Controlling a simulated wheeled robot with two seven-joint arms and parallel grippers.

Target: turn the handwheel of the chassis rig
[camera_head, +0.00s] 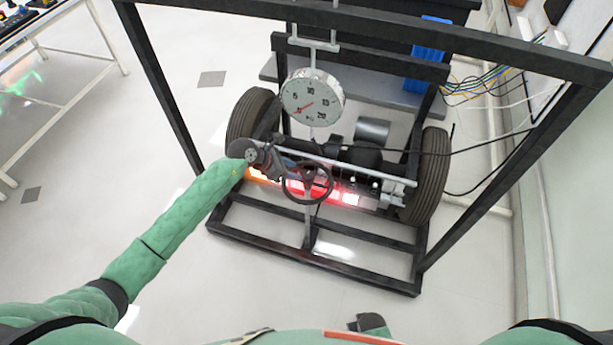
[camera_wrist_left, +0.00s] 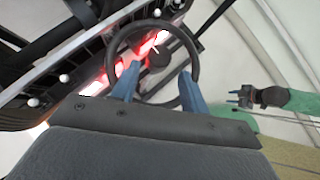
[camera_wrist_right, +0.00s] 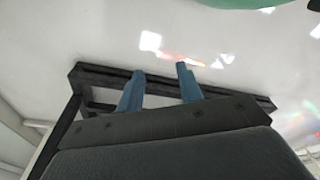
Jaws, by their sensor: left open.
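The handwheel (camera_head: 308,181) is a dark ring with a central hub, mounted at the front of the chassis rig, below the round dial. My left gripper (camera_head: 284,168) is at its upper left side. In the left wrist view, the handwheel (camera_wrist_left: 158,58) lies ahead of the open blue fingers of my left gripper (camera_wrist_left: 158,76). The fingers overlap the ring in that view; I cannot tell whether they touch it. My right gripper (camera_wrist_right: 160,72) is open and empty, low over the floor and apart from the wheel. It also shows in the left wrist view (camera_wrist_left: 236,98).
A dial gauge (camera_head: 312,98) hangs above the wheel. The rig's black frame (camera_head: 320,264) surrounds it, with posts on both sides and a top bar. Tyres (camera_head: 428,176) flank the axle, and a lit red strip glows behind the wheel. Cables hang at right. Floor in front is clear.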

